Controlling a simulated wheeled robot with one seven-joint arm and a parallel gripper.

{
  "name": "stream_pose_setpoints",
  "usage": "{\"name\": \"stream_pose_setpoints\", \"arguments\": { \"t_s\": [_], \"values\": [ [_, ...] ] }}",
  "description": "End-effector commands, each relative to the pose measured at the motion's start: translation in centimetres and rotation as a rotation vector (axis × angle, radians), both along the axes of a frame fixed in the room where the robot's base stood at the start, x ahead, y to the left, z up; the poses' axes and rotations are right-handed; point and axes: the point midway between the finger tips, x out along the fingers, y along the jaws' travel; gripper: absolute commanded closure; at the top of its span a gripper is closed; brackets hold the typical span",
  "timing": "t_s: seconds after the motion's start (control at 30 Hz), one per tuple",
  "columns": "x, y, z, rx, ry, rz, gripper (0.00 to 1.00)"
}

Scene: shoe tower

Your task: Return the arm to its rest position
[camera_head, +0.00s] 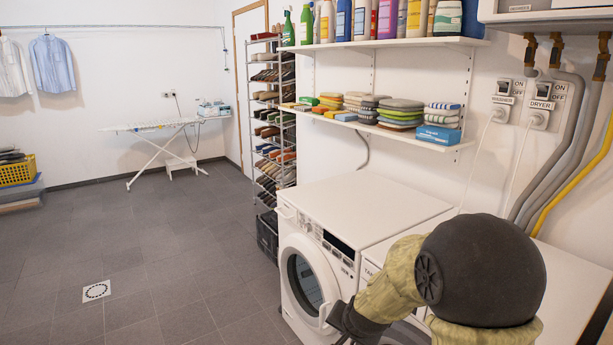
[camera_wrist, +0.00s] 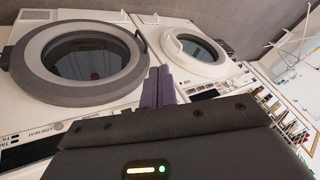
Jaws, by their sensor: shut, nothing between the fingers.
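My arm (camera_head: 487,270), with a black rounded joint and olive covering, fills the lower right of the head view. It bends down to the left in front of the white machines. Its far end runs out at the bottom edge there, so the fingertips do not show. In the wrist view my gripper (camera_wrist: 158,84) has its two dark purplish fingers together, with nothing between them. The fingers appear in front of the gap between two front-loading machines; I cannot tell how far away these are.
A washing machine (camera_head: 325,232) with a round door stands beside the arm. A shoe rack (camera_head: 273,120) stands behind it, and wall shelves (camera_head: 395,128) hang above with folded cloths and bottles. An ironing board (camera_head: 160,125) is at the back. The tiled floor (camera_head: 150,240) at left is mostly clear.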

Motion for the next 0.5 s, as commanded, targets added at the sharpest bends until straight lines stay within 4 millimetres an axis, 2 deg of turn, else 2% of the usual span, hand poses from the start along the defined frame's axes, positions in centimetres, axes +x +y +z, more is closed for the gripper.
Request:
{"name": "stream_pose_setpoints", "arguments": {
  "t_s": [0.03,0.2,0.5],
  "values": [
    [-2.4,-0.8,0.5,-0.040,0.030,0.060,1.00],
    [-9.4,-2.9,0.9,-0.157,0.144,0.248,1.00],
    [-18.6,-5.9,1.0,-0.291,0.298,0.466,1.00]
  ]
}}
